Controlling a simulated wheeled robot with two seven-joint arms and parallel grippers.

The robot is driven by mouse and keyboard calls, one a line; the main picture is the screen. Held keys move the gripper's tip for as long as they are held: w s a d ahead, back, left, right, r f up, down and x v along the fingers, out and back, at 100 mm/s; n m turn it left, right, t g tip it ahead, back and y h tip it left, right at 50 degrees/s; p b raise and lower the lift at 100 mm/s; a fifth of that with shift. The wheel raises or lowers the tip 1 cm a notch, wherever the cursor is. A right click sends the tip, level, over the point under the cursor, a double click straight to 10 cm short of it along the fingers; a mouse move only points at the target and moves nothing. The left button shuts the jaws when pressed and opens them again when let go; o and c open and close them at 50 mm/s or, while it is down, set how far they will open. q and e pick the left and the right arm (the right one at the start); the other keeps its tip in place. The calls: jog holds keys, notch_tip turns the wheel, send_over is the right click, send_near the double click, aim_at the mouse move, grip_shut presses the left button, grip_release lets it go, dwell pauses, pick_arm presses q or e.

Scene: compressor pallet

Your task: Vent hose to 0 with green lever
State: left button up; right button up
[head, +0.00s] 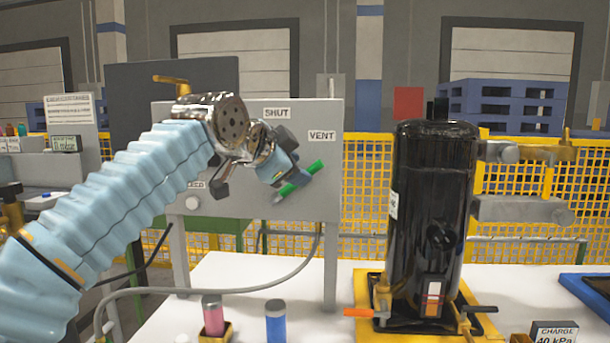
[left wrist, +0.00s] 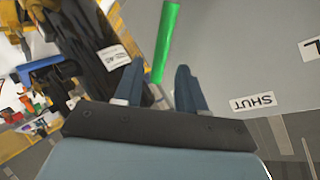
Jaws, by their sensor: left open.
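The green lever (head: 300,179) is on the grey valve panel (head: 322,205). In the head view it slants up to the right, towards the VENT label (head: 322,136); the SHUT label (head: 277,113) is higher and to the left. My left gripper (head: 281,184) is open at the lever. In the left wrist view the green lever (left wrist: 165,40) has its near end between the two open fingers (left wrist: 158,85); I cannot tell whether they touch it. My arm hides the panel's left part, and no hose pressure reading is legible. My right gripper is not in view.
A grey hose (head: 230,291) curves over the white table (head: 345,270). A black compressor (head: 432,210) stands on a yellow base (head: 365,280) to the right. Pink (head: 213,315) and blue (head: 276,322) cylinders stand in front. A card (head: 553,332) reads "CHARGE 40 kPa".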

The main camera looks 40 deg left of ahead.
pick_arm(q)
jog(key=v, duration=0.8)
